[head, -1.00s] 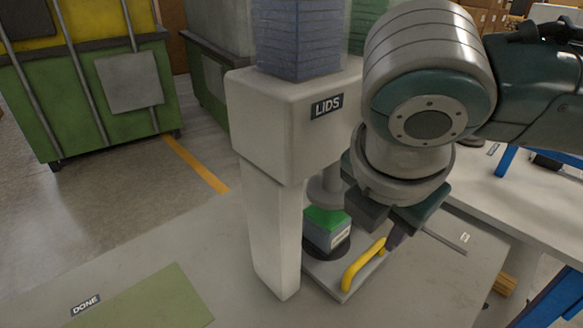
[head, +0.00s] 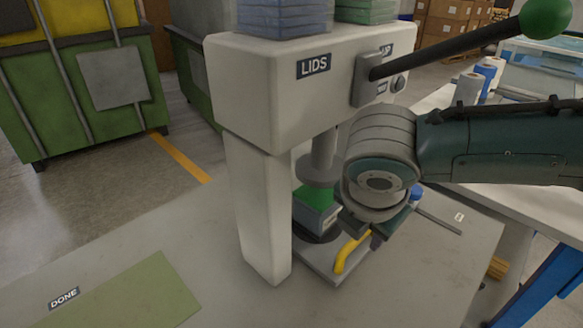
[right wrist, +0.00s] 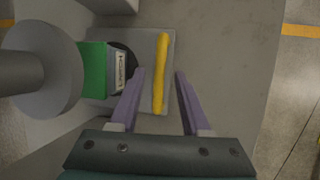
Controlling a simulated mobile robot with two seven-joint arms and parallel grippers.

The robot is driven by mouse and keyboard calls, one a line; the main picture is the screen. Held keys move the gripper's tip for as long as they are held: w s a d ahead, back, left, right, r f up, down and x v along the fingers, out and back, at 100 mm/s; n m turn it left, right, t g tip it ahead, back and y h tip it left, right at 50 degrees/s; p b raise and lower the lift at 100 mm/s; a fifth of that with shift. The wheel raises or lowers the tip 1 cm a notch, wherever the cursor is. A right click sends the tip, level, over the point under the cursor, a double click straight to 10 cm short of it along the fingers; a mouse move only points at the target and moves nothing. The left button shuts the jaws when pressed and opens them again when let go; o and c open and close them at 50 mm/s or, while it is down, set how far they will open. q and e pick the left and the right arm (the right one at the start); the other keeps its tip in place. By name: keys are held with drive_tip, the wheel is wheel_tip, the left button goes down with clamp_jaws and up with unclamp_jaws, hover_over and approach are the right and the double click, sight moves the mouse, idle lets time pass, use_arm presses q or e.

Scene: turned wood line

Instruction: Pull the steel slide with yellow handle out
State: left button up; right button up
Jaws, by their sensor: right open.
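The steel slide (head: 316,272) lies at the foot of the press, with its yellow handle (head: 347,252) along its front edge. In the right wrist view the yellow handle (right wrist: 161,75) runs lengthwise between the two fingers of my right gripper (right wrist: 159,82), which is open, its fingers apart from the handle on either side. My right gripper also shows in the head view (head: 366,240), just above the handle. A grey box with a green lid (head: 315,203) stands on a dark round seat on the slide (right wrist: 145,100), under the press ram (head: 321,165). My left gripper is not in view.
The press (head: 255,100) marked LIDS has a column on the left and a lever with a green knob (head: 545,17) at upper right. A green mat (head: 140,300) marked DONE lies at lower left. The table in front of the slide is clear.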

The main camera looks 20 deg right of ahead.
drive_tip(key=shift+c, duration=0.4)
clamp_jaws()
idle(0.9)
